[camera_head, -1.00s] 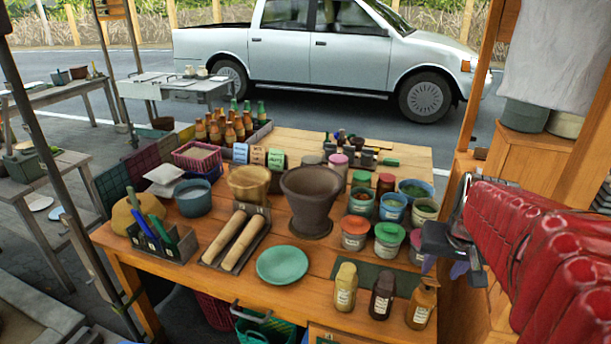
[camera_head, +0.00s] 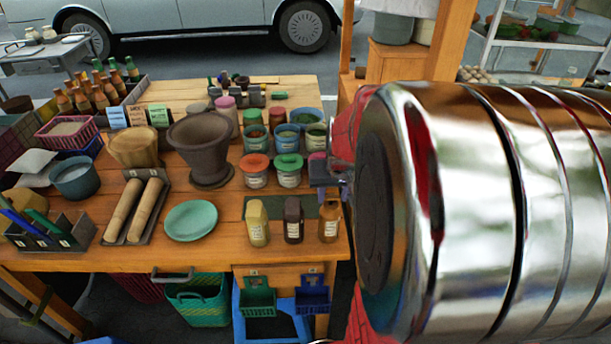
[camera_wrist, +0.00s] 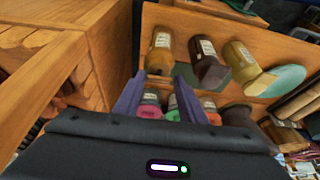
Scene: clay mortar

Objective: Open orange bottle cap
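The orange bottle (camera_head: 329,222) stands upright at the front right of the wooden table (camera_head: 165,262), rightmost of three small bottles. In the wrist view the orange bottle (camera_wrist: 161,42) appears just beyond the fingertips. My gripper (camera_wrist: 157,85) has two purple fingers spread apart, with a gap between them and nothing gripped. In the head view my gripper (camera_head: 326,178) hovers above and behind the orange bottle, partly hidden by my arm. I cannot tell whether a finger touches the bottle.
A dark brown bottle (camera_head: 293,220) and a yellowish bottle (camera_head: 257,222) stand close to the left. Several lidded jars, including one with a green lid (camera_head: 289,163), stand behind. A teal plate (camera_head: 190,220) and a dark mortar (camera_head: 203,146) are further left.

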